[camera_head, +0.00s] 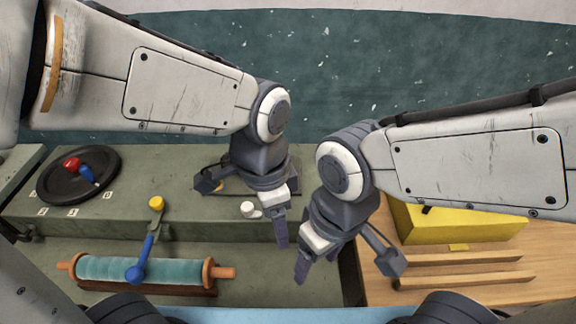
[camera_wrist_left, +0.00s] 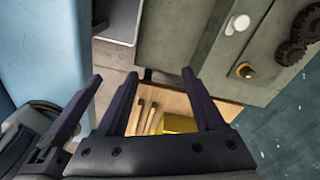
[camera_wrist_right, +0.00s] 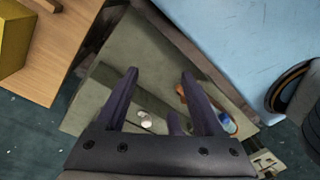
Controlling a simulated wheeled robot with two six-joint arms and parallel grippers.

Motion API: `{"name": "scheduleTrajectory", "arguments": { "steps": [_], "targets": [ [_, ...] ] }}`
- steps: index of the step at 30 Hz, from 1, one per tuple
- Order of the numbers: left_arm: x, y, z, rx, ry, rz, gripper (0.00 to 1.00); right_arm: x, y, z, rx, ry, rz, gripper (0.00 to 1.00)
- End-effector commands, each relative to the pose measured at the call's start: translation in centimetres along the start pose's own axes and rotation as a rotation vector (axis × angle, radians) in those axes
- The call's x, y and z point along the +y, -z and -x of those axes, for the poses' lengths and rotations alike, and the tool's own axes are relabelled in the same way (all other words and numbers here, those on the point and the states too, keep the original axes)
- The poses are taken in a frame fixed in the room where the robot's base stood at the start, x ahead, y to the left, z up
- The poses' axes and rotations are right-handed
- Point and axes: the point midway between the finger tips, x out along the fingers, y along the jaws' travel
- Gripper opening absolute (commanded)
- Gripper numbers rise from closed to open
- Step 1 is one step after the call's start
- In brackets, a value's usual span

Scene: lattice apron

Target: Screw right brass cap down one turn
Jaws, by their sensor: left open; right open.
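A small brass cap (camera_wrist_left: 245,70) sits on the grey-green bench, seen in the left wrist view. I cannot tell for sure that it is the right one. In the head view my left gripper and wrist cover that part of the bench. My left gripper (camera_head: 288,228) is open and empty above the bench's right end; its fingers also show in the left wrist view (camera_wrist_left: 160,74). My right gripper (camera_head: 318,266) is open and empty, just right of the left one, near the bench's right edge. Neither gripper touches the cap.
A white knob (camera_head: 250,210) stands beside my left gripper. Dark gears (camera_wrist_left: 294,42) lie near the cap. A yellow-knobbed lever (camera_head: 156,203), a teal roller (camera_head: 110,268) and a black disc (camera_head: 60,183) are left. A yellow box (camera_head: 450,227) stands on the wooden table right.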

Motion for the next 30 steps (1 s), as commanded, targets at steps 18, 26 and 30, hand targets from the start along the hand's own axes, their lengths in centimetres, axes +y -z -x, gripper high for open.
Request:
{"name": "scheduleTrajectory", "arguments": {
  "steps": [18, 26, 30],
  "targets": [
    [5.2, -5.0, -2.0, 0.011, -0.014, 0.582, 0.7, 2.9, 11.1, 0.9, -0.018, -0.023, 0.156, 0.7],
    [5.1, -5.0, -2.8, 0.011, -0.014, 0.581, 0.7, 9.6, 22.4, -1.4, -0.049, -0.045, 0.346, 0.7],
    [5.1, -5.0, -3.0, 0.011, -0.014, 0.58, 0.7, 13.2, 26.2, -3.2, -0.063, -0.052, 0.43, 0.7]
  ]
}}
